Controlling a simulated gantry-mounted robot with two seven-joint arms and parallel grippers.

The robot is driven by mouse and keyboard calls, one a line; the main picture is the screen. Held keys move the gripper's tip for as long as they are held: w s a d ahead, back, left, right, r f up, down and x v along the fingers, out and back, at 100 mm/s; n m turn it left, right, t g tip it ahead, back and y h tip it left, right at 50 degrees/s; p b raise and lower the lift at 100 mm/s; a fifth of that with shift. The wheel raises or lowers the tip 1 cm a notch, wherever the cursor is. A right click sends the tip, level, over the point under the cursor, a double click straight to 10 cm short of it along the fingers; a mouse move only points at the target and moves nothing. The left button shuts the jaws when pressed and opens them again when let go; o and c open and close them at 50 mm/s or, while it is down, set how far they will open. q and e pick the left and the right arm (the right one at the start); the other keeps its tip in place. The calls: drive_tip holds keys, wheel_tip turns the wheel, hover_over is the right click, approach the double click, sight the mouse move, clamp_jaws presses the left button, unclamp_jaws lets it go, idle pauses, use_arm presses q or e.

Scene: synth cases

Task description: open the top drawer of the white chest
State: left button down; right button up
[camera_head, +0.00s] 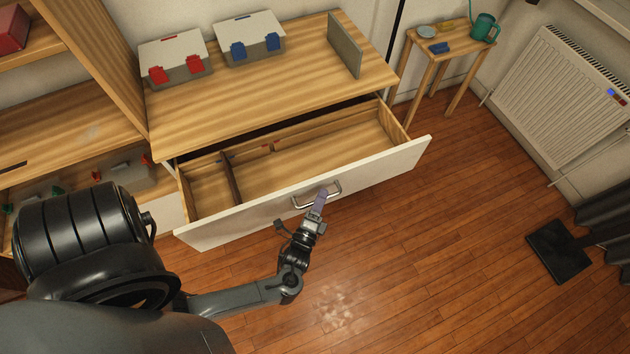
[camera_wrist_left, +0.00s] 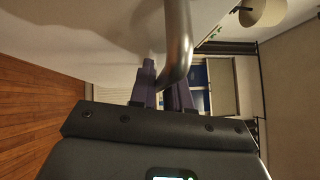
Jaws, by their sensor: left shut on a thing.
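The chest (camera_head: 270,82) has a wooden top and stands against the wall. Its top drawer (camera_head: 400,159) has a white front and is pulled well out, showing a wooden inside with a divider. The metal bar handle (camera_head: 299,202) is on the drawer front. My left gripper (camera_head: 321,196) is shut on the handle. In the left wrist view the handle (camera_wrist_left: 178,40) runs between the purple fingers of the gripper (camera_wrist_left: 165,82). My right gripper is not in view.
Two boxes, one with red latches (camera_head: 174,60) and one with blue latches (camera_head: 249,40), and an upright board (camera_head: 345,45) stand on the chest. A small table (camera_head: 447,48) holds a green watering can (camera_head: 484,27). A radiator (camera_head: 560,90) is at right. Open floor lies before the drawer.

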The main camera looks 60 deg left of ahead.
use_arm(q)
drive_tip(key=shift+s+d+p, duration=0.2)
drive_tip(key=shift+d, duration=0.75)
drive_tip(key=shift+s+d+p, duration=0.15)
drive_tip(key=shift+d, duration=0.75)
drive_tip(key=c, duration=1.2)
unclamp_jaws()
